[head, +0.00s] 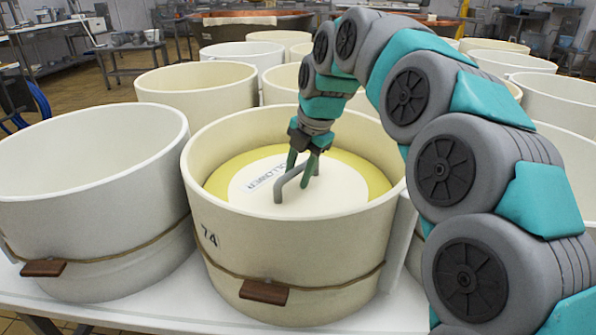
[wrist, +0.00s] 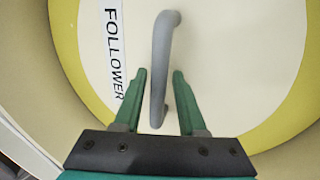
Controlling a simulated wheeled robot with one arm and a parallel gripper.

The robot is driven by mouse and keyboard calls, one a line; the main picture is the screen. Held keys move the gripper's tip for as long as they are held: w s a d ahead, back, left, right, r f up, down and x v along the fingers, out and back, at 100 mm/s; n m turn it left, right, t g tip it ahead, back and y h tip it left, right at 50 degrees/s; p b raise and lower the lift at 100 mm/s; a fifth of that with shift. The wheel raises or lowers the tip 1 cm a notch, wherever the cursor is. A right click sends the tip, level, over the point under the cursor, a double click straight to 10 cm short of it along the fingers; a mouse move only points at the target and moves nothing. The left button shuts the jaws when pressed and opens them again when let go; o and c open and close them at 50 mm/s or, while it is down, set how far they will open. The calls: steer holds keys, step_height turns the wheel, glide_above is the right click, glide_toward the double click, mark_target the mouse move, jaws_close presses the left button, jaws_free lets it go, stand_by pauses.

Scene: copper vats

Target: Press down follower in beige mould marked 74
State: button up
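The beige mould marked 74 (head: 290,263) stands on a white table at the front middle. Inside it lies the round follower (head: 332,194), cream with a yellow ring and a FOLLOWER label, below the mould's rim. A grey bar handle (head: 283,186) rises from its middle. My gripper (head: 300,172) reaches down into the mould at the handle. In the wrist view my gripper (wrist: 158,74) has its two green fingers apart, one on each side of the handle (wrist: 160,65), with gaps between. The follower (wrist: 230,60) fills most of that view.
A whiter empty mould (head: 90,205) stands close on the left. Several more moulds stand behind and to the right, partly hidden by my arm. The white table (head: 150,312) has a narrow free strip in front.

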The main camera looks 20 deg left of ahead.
steer(key=shift+o, duration=1.1)
steer(key=shift+r, duration=0.1)
